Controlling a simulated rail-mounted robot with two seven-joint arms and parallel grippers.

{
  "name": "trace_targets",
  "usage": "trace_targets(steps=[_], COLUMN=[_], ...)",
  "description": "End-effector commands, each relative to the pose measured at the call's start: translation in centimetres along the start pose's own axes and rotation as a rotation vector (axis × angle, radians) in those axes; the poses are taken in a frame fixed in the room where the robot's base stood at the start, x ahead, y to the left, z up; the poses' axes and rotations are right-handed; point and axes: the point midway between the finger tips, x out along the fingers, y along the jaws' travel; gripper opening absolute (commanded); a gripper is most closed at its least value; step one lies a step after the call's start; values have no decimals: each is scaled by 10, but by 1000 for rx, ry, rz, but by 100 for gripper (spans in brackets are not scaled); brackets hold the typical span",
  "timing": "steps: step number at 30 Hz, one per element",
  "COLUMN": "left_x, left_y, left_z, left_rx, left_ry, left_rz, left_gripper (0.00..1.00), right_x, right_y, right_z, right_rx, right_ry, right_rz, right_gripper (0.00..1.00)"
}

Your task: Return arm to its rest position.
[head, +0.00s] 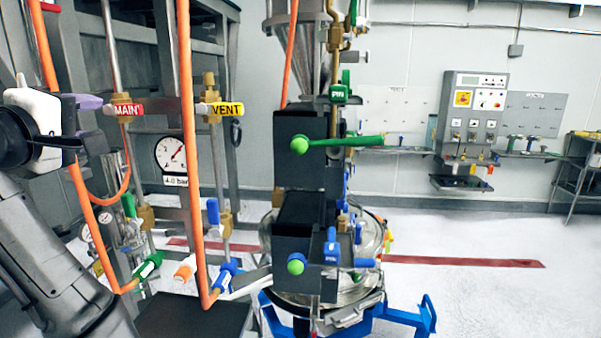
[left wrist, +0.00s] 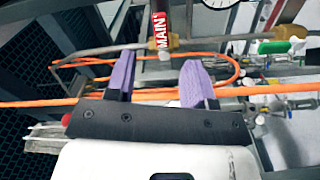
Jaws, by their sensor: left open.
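My right gripper is in neither view.
A yellow VENT handle (head: 219,109) and a gauge (head: 170,154) are right of the gripper. Orange hoses (head: 187,60) hang in front. The sifter with a green handle (head: 340,142) stands mid-view on a blue frame (head: 405,322). A control panel (head: 475,100) is on the back wall.

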Motion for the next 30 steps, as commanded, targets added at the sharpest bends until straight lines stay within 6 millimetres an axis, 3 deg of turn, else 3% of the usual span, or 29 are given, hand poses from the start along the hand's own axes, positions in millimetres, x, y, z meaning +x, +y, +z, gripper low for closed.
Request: trace_targets(steps=[5, 12, 14, 23, 26, 30], left_x=[-20, -86, -96, -90, -84, -80], left_y=[9, 49, 44, -34, -74, -144], left_z=[-7, 0, 8, 62, 86, 125], left_rx=[305, 725, 823, 1093, 1153, 1219], left_ry=[55, 235, 271, 255, 207, 103], left_rz=[35, 125, 120, 16, -29, -101], left_gripper=[49, 49, 49, 49, 49, 49], right_x=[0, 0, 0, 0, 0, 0], right_y=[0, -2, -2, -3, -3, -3], right_z=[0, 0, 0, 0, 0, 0], right_rx=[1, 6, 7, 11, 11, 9], right_ry=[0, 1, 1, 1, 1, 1], right_rz=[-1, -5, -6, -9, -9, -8], right_gripper=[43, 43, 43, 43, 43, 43])
